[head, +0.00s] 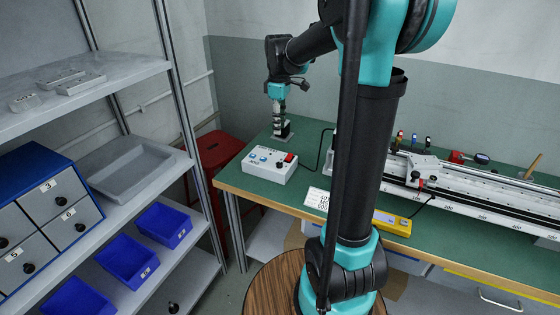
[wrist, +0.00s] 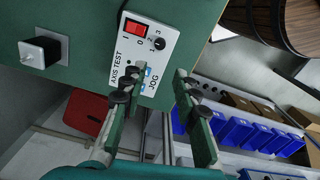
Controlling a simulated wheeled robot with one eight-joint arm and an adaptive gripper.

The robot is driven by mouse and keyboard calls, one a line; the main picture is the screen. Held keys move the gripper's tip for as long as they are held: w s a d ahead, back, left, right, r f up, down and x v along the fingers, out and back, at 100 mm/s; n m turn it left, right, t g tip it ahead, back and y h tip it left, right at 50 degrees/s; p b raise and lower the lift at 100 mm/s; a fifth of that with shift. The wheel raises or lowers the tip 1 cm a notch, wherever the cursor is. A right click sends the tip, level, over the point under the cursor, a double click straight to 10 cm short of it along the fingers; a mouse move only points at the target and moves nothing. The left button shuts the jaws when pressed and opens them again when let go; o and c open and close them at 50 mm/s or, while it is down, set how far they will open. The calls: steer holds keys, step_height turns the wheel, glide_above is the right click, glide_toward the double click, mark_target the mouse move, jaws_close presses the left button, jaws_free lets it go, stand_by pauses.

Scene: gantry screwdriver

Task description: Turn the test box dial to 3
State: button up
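The test box (head: 270,166) is a white box with a red switch, blue buttons and a black dial. It stands on the green bench at its left end. In the wrist view the test box (wrist: 140,52) reads AXIS TEST and JOG, and its dial (wrist: 159,44) has small numbers around it. I cannot tell which number the dial points to. My gripper (wrist: 161,72) is open and empty, its fingers apart and over the lower part of the panel. The left finger hides part of the buttons. In the head view my gripper (head: 280,110) is above the bench, behind the box.
A small motor-like block (wrist: 40,53) stands on the bench beside the box. A long gantry rail (head: 460,185) fills the bench's right side. A cable runs from the box. A red stool (head: 218,150) and shelving with blue bins (head: 128,260) stand left.

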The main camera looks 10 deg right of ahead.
mark_target(280, 163)
step_height(280, 163, down, 16)
steer(key=shift+r, duration=0.25)
stand_by(0.3)
jaws_close()
